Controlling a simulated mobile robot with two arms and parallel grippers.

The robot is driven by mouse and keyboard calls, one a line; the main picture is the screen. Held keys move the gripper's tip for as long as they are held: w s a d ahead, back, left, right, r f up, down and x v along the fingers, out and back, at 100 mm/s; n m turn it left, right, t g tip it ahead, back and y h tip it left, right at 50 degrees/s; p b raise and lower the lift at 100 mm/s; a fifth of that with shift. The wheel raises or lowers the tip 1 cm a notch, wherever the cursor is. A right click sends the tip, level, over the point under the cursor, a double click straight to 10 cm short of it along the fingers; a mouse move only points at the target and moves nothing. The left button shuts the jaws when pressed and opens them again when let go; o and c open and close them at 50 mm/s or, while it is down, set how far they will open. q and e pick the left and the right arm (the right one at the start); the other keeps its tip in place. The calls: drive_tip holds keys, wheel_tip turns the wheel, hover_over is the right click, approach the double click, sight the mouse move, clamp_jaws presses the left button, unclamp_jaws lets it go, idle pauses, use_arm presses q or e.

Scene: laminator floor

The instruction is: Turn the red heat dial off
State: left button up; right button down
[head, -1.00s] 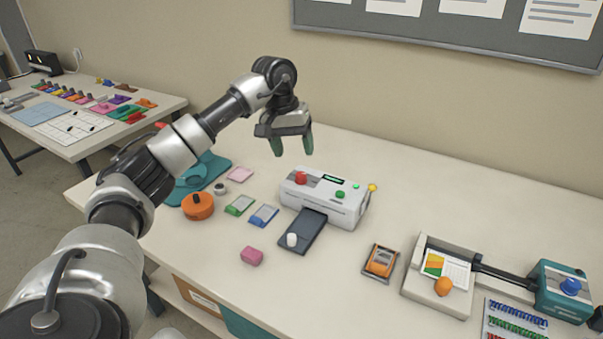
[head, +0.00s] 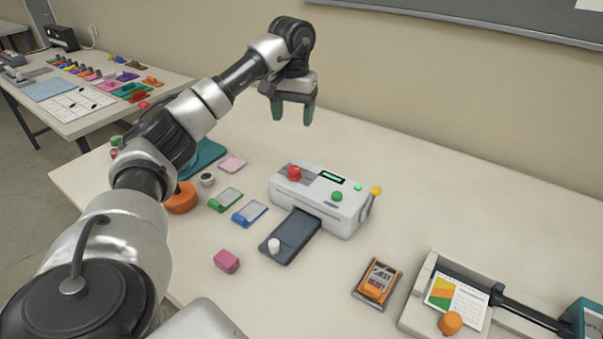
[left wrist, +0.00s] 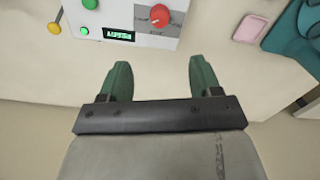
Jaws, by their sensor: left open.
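The red heat dial (head: 294,173) sits on the top left of the white laminator (head: 318,199). In the left wrist view the dial (left wrist: 160,16) has a white pointer mark and lies beyond the fingertips, a little right of the gap's left finger. My left gripper (head: 293,114) is open and empty, above and behind the laminator, with its green fingers apart from the dial. It also shows in the left wrist view (left wrist: 160,75). A green knob (head: 337,196) and a lit green display (head: 333,177) are on the same panel. My right gripper is out of view.
A dark tray (head: 290,236) with a white knob extends from the laminator's front. A yellow knob (head: 376,190) sticks up at its right end. Small cards, a pink block (head: 227,261) and an orange item (head: 377,283) lie nearby. The table behind the laminator is clear.

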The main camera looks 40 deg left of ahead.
use_arm(q)
drive_tip(key=b, duration=0.4)
hover_over(294, 169)
wheel_tip(294, 169, down, 5)
drive_tip(key=shift+f, duration=0.3)
wheel_tip(294, 169, down, 10)
drive_tip(key=shift+r, duration=0.15)
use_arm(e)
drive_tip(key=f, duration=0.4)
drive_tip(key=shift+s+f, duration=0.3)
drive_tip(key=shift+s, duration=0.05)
use_arm(q)
drive_tip(key=shift+c, duration=0.5)
drive_tip(key=c, duration=0.8)
drive_tip(key=shift+p, duration=0.3)
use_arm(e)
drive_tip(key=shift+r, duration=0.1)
